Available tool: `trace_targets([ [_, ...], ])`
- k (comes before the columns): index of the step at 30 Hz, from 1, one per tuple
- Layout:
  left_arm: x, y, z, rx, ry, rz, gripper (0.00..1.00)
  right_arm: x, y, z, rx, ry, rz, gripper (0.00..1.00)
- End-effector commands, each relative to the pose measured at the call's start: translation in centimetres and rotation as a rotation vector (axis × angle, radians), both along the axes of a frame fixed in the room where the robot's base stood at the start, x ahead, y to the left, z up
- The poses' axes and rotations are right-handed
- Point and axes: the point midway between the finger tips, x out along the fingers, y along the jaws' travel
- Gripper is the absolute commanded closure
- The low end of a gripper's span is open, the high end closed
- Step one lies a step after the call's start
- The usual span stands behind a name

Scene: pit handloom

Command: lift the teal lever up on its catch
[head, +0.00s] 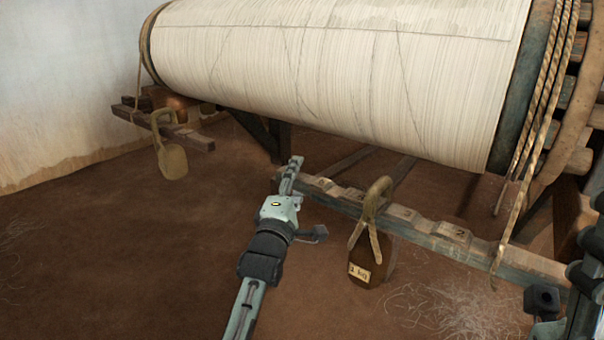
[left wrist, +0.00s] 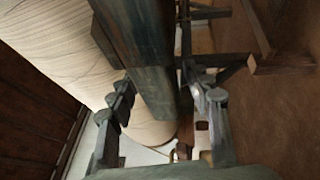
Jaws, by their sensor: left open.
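The teal lever (head: 480,247) is a long worn bar with numbered notches, sloping down to the right below the cloth roll. A brown 1 kg weight (head: 371,262) hangs from it by a rope loop. My left gripper (head: 292,165) is at the lever's far left end, seen edge-on in the head view. In the left wrist view a dark teal bar (left wrist: 140,50), which looks like the lever, runs between the open fingers (left wrist: 162,95). Contact cannot be told. I cannot make out the catch. Part of my right arm shows at the right edge; its fingers are not clear.
The big warp roll (head: 330,70) spans the top, with ropes (head: 540,110) at its right end. Another weight (head: 172,160) hangs from a wooden bar (head: 185,135) at the left. The brown floor (head: 120,270) at the front left is clear; loose threads (head: 450,310) lie at the right.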

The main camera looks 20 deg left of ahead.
Motion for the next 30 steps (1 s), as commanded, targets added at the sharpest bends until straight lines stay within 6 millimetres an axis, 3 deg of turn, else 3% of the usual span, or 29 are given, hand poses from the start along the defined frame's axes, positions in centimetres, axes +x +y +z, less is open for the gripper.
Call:
trace_targets([
  [6, 2.5, 0.1, 0.4, 0.001, 0.0, -0.001, 0.51, 0.2, 0.1, -0.1, -0.012, -0.011, 0.001, 0.6],
  [16, 3.0, 0.1, 0.5, 0.001, 0.002, 0.0, 0.51, 0.2, 0.1, 0.1, -0.014, -0.014, 0.0, 0.6],
  [28, 2.9, 0.1, 0.5, 0.001, 0.002, 0.0, 0.99, 0.2, 0.1, 0.1, -0.014, -0.015, 0.0, 0.6],
  [30, 2.9, 0.1, 0.5, 0.001, 0.002, 0.0, 1.0, 0.2, 0.1, 0.1, -0.014, -0.015, 0.0, 0.6],
])
